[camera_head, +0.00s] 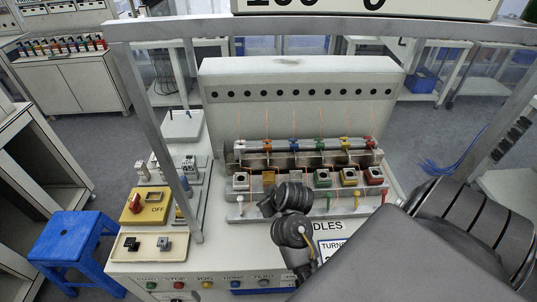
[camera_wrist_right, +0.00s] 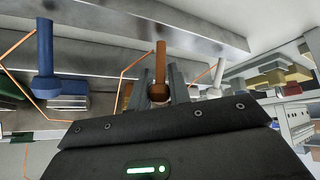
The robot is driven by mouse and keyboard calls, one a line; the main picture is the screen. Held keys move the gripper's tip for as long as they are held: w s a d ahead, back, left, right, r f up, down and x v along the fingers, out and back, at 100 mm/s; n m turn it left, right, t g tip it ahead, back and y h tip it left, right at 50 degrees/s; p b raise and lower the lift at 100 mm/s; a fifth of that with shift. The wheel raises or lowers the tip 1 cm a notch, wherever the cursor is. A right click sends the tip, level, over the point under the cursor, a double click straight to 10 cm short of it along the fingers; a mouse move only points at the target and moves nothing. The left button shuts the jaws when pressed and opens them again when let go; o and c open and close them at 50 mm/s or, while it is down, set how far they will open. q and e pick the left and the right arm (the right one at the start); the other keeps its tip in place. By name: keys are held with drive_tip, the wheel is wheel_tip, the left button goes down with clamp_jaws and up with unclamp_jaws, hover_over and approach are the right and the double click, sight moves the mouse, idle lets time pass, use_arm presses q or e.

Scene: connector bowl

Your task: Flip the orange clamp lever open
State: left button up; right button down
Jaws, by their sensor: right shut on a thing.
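The orange clamp lever (camera_wrist_right: 161,60) shows in the right wrist view as an orange-brown bar with a rounded end, pointing up in the picture. My right gripper (camera_wrist_right: 159,88) has its two grey fingers closed around the rounded end. In the head view, my dark right arm covers this lever and the gripper fingertips. An orange block (camera_head: 269,178) shows just behind my arm there, in the row of coloured blocks. My left gripper is in neither view.
In the wrist view, a blue lever (camera_wrist_right: 45,55) stands left of the orange one and a white lever (camera_wrist_right: 218,74) right. In the head view, green (camera_head: 328,201), yellow (camera_head: 357,197) and red levers (camera_head: 384,194) line the front. A metal frame post (camera_head: 160,145) stands left.

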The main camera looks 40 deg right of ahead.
drive_tip(key=shift+s+a+f+t+h+b, duration=0.25)
drive_tip(key=shift+s+t+h+b, duration=0.2)
drive_tip(key=shift+t+b, duration=0.3)
drive_tip(key=shift+s+a+r+n+t+h, duration=0.2)
drive_tip(key=shift+s+r+n+t+h, duration=0.15)
drive_tip(key=shift+t+h, duration=0.3)
drive_tip(key=shift+s+a+t, duration=0.15)
drive_tip(key=shift+a+t, duration=0.05)
drive_tip(key=shift+t, duration=0.6)
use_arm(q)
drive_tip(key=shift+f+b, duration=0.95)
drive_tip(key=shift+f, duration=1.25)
use_arm(e)
drive_tip(key=shift+s+a+n+t+h, duration=0.25)
drive_tip(key=shift+t+h, duration=0.2)
drive_tip(key=shift+t, duration=0.2)
drive_tip(key=shift+s+a+n+t+h, duration=0.1)
drive_tip(key=shift+n+t+h, duration=0.1)
drive_tip(key=shift+t+h, duration=0.35)
drive_tip(key=c, duration=1.3)
unclamp_jaws()
drive_tip(key=shift+r, duration=0.1)
